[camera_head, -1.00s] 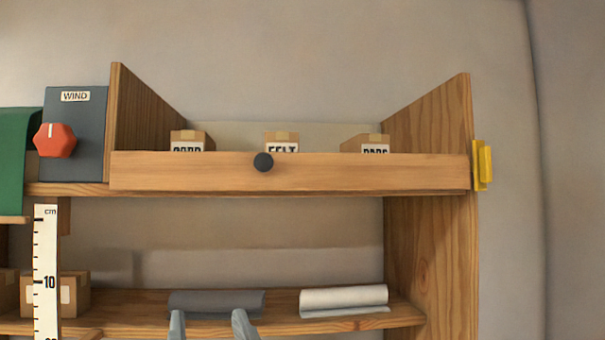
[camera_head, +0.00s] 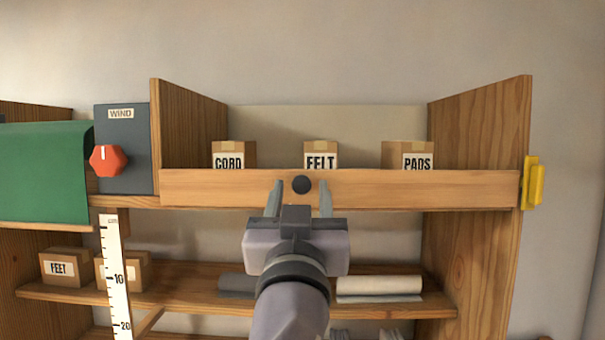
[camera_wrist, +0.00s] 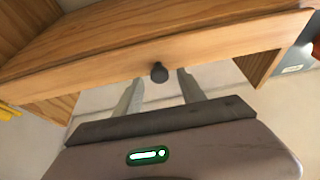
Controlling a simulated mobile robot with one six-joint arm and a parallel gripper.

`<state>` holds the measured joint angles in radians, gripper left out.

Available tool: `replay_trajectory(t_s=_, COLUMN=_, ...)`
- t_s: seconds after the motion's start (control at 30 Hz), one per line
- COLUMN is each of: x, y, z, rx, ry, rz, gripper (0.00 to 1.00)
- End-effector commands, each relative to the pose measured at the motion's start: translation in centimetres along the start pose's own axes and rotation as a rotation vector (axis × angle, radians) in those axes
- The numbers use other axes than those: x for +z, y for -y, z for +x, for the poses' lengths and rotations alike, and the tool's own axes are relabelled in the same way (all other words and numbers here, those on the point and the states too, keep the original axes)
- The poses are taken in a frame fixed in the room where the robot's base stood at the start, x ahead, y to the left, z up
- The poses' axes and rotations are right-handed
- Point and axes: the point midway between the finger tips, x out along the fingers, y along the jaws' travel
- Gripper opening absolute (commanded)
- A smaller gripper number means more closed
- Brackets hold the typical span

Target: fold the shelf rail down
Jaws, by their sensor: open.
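The shelf rail (camera_head: 420,188) is a long wooden board standing upright across the front of the top shelf, with a dark round knob (camera_head: 302,184) near its middle. The rail (camera_wrist: 215,38) and the knob (camera_wrist: 159,72) also show in the wrist view. My gripper (camera_head: 299,190) is open, its two grey fingers pointing up at the rail on either side of the knob. In the wrist view the knob appears between and just beyond my fingertips (camera_wrist: 160,78). Whether the fingers touch the knob or rail cannot be told.
Boxes labelled CORD (camera_head: 230,155), FELT (camera_head: 321,154) and PADS (camera_head: 408,156) stand behind the rail. A yellow bracket (camera_head: 533,183) is on the right side panel. A dark WIND box with a red dial (camera_head: 108,160) and a green cloth (camera_head: 42,172) are left. A white ruler (camera_head: 116,275) hangs below.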

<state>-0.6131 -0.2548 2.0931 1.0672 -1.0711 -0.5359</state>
Motion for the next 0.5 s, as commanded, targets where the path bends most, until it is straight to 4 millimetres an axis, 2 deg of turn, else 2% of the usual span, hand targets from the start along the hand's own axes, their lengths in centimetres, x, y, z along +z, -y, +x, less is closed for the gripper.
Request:
replay_trajectory(t_s=0.13, x=0.00, y=-0.04, z=1.07, rx=0.000, ry=0.001, rz=0.001, gripper=0.47)
replay_trajectory(t_s=0.37, x=0.10, y=0.00, z=1.14, rx=-0.001, ry=0.001, rz=0.001, gripper=0.47)
replay_trajectory(t_s=0.4, x=0.09, y=0.00, z=1.14, rx=-0.001, ry=0.001, rz=0.001, gripper=0.45)
replay_trajectory(t_s=0.5, x=0.08, y=0.00, z=1.13, rx=-0.001, ry=0.000, rz=0.001, gripper=0.26)
